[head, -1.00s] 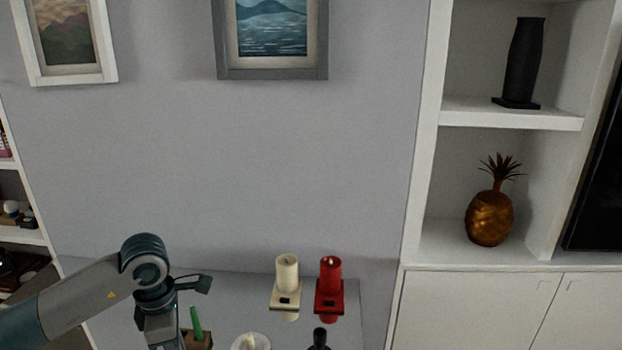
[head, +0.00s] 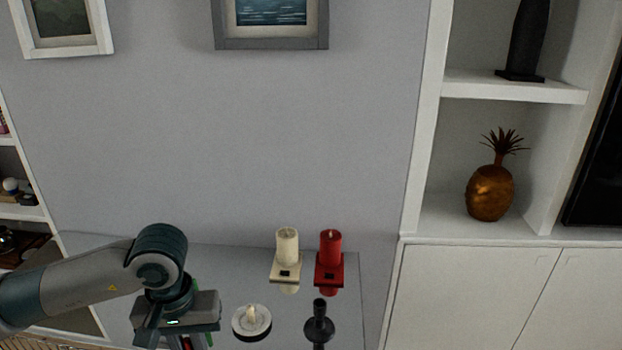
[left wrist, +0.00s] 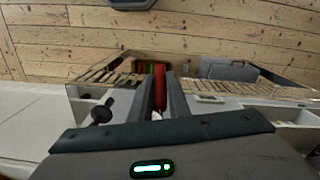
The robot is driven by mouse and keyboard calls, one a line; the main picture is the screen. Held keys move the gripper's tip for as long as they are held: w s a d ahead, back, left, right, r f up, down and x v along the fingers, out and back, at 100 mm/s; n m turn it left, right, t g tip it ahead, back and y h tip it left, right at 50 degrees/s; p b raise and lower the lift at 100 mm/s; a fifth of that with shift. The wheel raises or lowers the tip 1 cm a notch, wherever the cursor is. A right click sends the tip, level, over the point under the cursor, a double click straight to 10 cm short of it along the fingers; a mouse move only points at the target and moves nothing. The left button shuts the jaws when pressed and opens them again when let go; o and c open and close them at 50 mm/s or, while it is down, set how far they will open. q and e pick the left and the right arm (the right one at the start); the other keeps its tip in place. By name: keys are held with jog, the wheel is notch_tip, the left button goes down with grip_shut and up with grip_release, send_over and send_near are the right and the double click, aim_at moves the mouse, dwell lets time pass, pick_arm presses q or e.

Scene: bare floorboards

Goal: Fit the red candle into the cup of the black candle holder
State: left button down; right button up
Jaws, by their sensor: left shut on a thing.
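My left gripper (left wrist: 160,88) is shut on a slim red candle (left wrist: 159,80), seen between its fingers in the left wrist view. In the head view the gripper body hides most of that candle at the lower left. The black candle holder (head: 319,327) stands on the grey table, to the right of the gripper and apart from it. It also shows in the left wrist view (left wrist: 102,111), left of the fingers. The held candle is apart from the holder. My right gripper is not in view.
A thick red candle (head: 330,246) on a red stand and a cream candle (head: 287,246) on a pale stand are behind the black holder. A white dish (head: 240,329) with a short candle stands between gripper and holder. A green item (head: 209,340) is partly hidden beside the gripper.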

pick_arm(q)
jog(key=shift+s+d+m, duration=0.15)
jog(key=shift+s+m, duration=0.25)
jog(key=shift+m, duration=0.5)
